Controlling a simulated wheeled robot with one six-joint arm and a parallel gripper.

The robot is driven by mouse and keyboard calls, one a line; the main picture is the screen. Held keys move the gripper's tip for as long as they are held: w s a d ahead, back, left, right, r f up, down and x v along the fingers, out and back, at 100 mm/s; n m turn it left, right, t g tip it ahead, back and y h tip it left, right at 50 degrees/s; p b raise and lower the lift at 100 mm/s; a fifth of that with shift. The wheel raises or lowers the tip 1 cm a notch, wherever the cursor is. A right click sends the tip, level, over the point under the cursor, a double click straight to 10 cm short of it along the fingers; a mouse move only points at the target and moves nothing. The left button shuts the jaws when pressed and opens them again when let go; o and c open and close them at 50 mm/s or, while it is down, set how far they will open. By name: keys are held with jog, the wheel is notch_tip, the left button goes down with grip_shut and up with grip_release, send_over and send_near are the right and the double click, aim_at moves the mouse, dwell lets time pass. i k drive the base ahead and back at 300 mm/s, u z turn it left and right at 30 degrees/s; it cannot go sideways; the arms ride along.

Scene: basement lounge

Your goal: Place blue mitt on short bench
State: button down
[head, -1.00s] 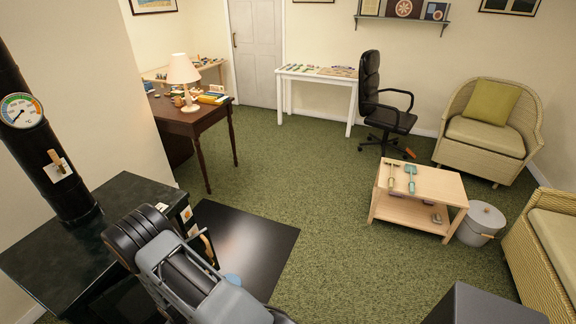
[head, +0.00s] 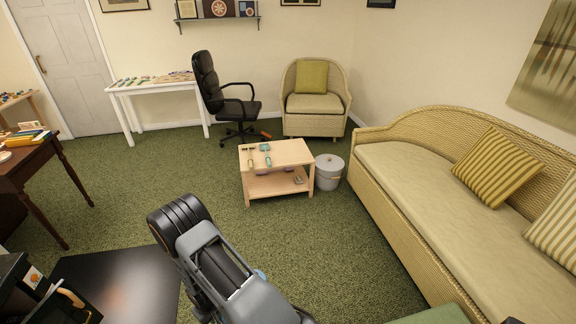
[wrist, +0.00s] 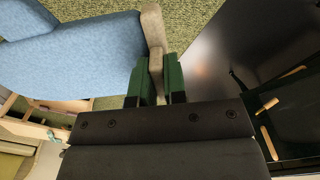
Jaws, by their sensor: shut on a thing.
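The blue mitt (wrist: 75,55) with a grey-beige cuff (wrist: 152,35) fills the upper left of the wrist view. My gripper (wrist: 158,82) is shut on the cuff, between its two green fingers. In the head view only a small blue bit of the mitt (head: 261,274) shows beside my arm, which hides the rest. No thing in view is surely the short bench. A low light-wood table (head: 290,155) with a lower shelf stands mid-room, and a green flat surface (head: 435,315) shows partly at the bottom edge; I cannot tell whether either is it.
Two trowel-like tools (head: 266,152) lie on the low table. A grey bin (head: 329,172) stands right of it. A wicker sofa (head: 400,190) lines the right side. A black floor plate (head: 115,285) and a stove (head: 40,295) are lower left. Green carpet (head: 330,240) between is clear.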

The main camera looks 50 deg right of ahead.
aim_at(294, 150)
jog(key=z, duration=0.7)
jog(key=i, duration=0.9)
jog(key=z, duration=1.25)
jog(key=i, duration=1.75)
jog(key=u, duration=0.4)
jog(key=i, duration=1.2)
jog(key=u, duration=0.55)
